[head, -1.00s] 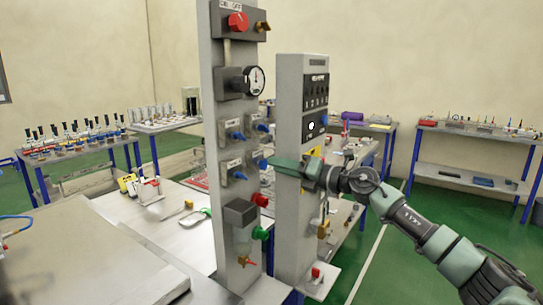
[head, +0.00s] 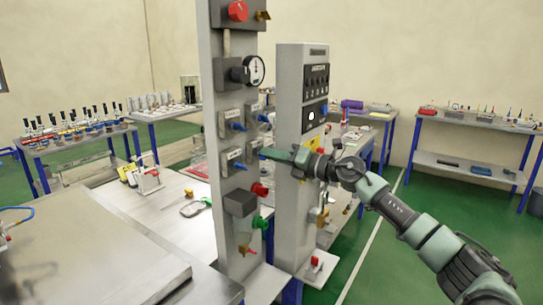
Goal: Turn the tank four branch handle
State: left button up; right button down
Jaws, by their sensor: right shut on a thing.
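A tall grey panel (head: 233,210) carries several small valves with blue handles. The upper left handle (head: 238,127), upper right handle (head: 263,118) and lower left handle (head: 240,166) are uncovered. The lower right valve (head: 255,147) is the one at my right gripper (head: 268,154). The gripper reaches in from the right and is shut on that valve's blue handle, which its fingers mostly hide. The small white labels are too blurred to read, so I cannot confirm the tank number. My left gripper is not in view.
The panel also bears a red knob (head: 237,11), a gauge (head: 256,70), a red knob (head: 260,189) and a green knob (head: 260,222). A second grey post (head: 288,110) stands close behind my right gripper. A metal table (head: 85,255) fills the lower left.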

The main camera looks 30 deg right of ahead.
jog(key=shift+s+a+f+n+b, duration=0.1)
jog(key=shift+a+n+b, duration=0.1)
jog(key=shift+n+b, duration=3.5)
jog(key=shift+a+n+b, duration=0.15)
jog(key=shift+n+b, duration=1.9)
jog(key=shift+n, duration=3.15)
jog(key=c, duration=1.6)
grip_release()
jog(key=shift+c, duration=0.2)
jog(key=shift+o, duration=0.2)
jog(key=shift+s, duration=0.1)
